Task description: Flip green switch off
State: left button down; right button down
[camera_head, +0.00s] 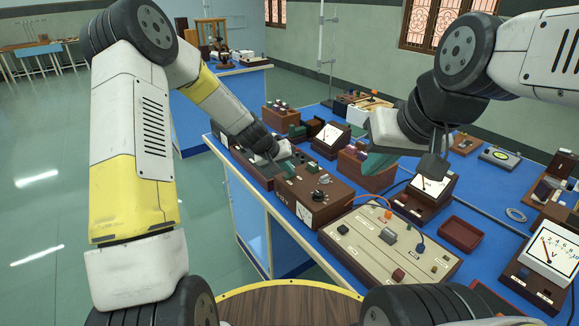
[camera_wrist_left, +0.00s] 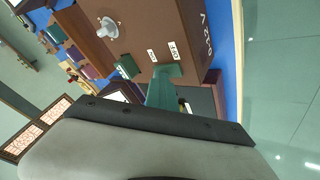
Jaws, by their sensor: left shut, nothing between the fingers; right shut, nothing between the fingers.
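A brown control box (camera_head: 322,208) with a black knob and a white meter stands on the blue bench, below my left gripper. In the left wrist view the box (camera_wrist_left: 170,25) fills the top, with small white labels, one reading like OFF. A small green block (camera_wrist_left: 126,66), which looks like the green switch, shows at the box beside the labels. My left gripper (camera_head: 285,163) is shut, its green fingertips at the box's far left part; they also show in the wrist view (camera_wrist_left: 164,85) close to the labels. Contact cannot be told. My right gripper (camera_head: 375,165) is shut and empty above the bench.
A beige panel (camera_head: 365,246) with knobs and terminals lies in front of the box. A red tray (camera_head: 461,234) and meters, one at the right (camera_head: 545,250), stand on the blue bench. Wooden boxes and other instruments crowd the back. A second blue bench (camera_head: 222,100) stands behind left.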

pick_arm(q)
jog(key=shift+s+d+f, duration=0.1)
jog(key=shift+s+d, duration=0.05)
jog(key=shift+d+r, duration=0.1)
jog(key=shift+r, duration=0.15)
jog(key=r, duration=0.4)
jog(key=shift+w+d+r, duration=0.1)
jog(key=shift+w+d, duration=0.15)
jog(key=shift+w, duration=0.1)
jog(key=shift+r, duration=0.4)
